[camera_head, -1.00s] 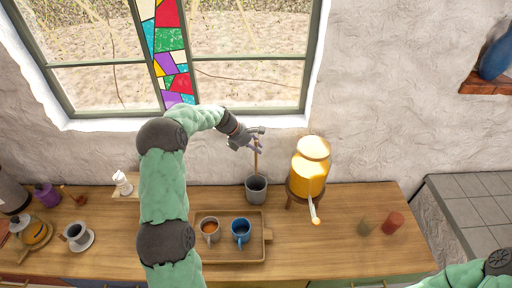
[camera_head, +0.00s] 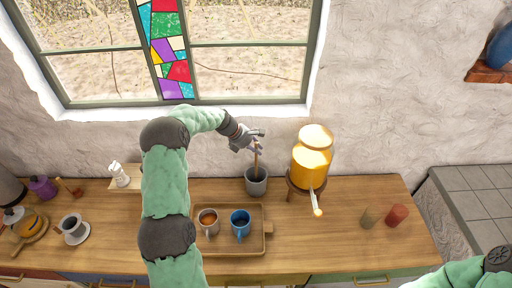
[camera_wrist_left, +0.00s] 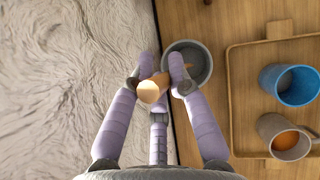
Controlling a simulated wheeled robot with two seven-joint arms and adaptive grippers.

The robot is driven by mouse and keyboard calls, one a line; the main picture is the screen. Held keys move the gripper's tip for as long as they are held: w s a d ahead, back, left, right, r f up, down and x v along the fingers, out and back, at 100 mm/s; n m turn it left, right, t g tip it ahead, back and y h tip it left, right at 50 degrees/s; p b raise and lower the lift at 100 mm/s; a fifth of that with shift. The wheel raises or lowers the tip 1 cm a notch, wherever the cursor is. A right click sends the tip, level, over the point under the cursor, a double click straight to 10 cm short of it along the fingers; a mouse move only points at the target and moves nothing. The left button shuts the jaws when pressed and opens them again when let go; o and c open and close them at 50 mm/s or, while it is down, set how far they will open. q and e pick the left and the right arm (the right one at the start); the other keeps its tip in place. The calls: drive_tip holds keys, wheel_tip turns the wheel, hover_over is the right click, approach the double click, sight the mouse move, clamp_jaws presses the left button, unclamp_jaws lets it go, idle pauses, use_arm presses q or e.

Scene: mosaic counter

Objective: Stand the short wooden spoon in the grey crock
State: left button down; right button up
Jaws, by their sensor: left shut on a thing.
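The short wooden spoon (camera_head: 257,160) is held upright by my left gripper (camera_head: 257,147). In the left wrist view, the fingers (camera_wrist_left: 160,80) are closed around the spoon, and its round end (camera_wrist_left: 150,91) faces the camera. The grey crock (camera_head: 257,187) stands on the counter below the gripper. In the head view the spoon's lower end reaches the crock's mouth; how deep it sits inside is hidden. In the left wrist view the crock (camera_wrist_left: 203,62) shows just beyond the fingers. My right gripper is out of view.
A wooden tray (camera_head: 230,250) with an orange-filled mug (camera_head: 208,222) and a blue mug (camera_head: 240,225) lies in front of the crock. A yellow dispenser (camera_head: 312,160) on a stand is close to its right. The wall is close behind.

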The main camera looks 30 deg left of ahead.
sight(256, 155)
use_arm(q)
drive_tip(key=shift+f+b, duration=0.85)
drive_tip(key=shift+f, duration=1.2)
drive_tip(key=c, duration=1.1)
unclamp_jaws()
drive_tip(key=shift+r, duration=0.1)
drive_tip(key=v, duration=1.2)
